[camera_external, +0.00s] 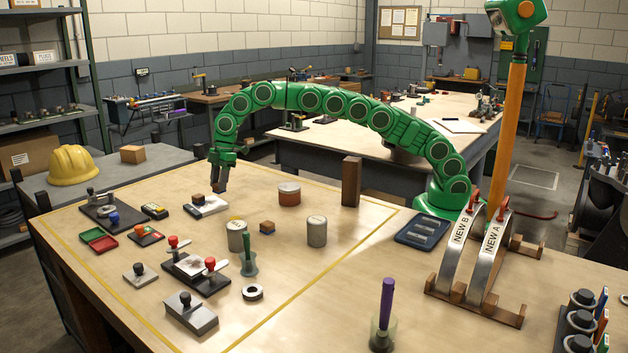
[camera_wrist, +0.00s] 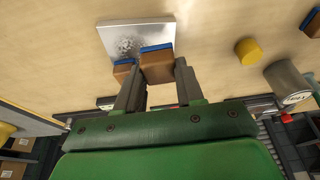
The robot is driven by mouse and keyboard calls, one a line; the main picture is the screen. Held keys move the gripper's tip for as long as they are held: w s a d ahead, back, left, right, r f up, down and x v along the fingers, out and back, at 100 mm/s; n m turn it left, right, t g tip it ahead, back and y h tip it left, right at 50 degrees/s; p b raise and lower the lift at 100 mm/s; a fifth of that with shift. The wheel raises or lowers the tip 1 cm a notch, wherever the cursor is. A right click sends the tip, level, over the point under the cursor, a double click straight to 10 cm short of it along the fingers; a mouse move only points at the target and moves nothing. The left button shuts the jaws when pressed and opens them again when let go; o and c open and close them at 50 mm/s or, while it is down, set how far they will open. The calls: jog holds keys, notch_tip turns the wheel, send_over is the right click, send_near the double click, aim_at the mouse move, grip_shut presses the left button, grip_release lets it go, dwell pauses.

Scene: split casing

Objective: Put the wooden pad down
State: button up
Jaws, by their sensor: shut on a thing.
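My gripper (camera_external: 218,188) points down over the pale metal plate (camera_external: 208,207) at the back left of the bench. In the wrist view its fingers (camera_wrist: 160,85) are closed on a small brown wooden pad (camera_wrist: 158,68) with a blue edge. The pad is in front of the silver plate (camera_wrist: 134,32); whether it touches the plate I cannot tell. A second brown, blue-edged block (camera_wrist: 122,70) shows just left of the pad, partly behind the left finger. The fingers hide most of the pad in the external view.
A tall dark wooden block (camera_external: 351,182) stands further right. Red-knobbed fixtures (camera_external: 195,270) crowd the front left.

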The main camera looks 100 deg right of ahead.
aim_at(218, 192)
jog(key=shift+w+f, duration=0.15)
jog(key=shift+f, duration=0.1)
jog(key=shift+w+f, duration=0.2)
jog(key=shift+f, duration=1.55)
jog(key=shift+f, duration=0.1)
jog(key=o, duration=1)
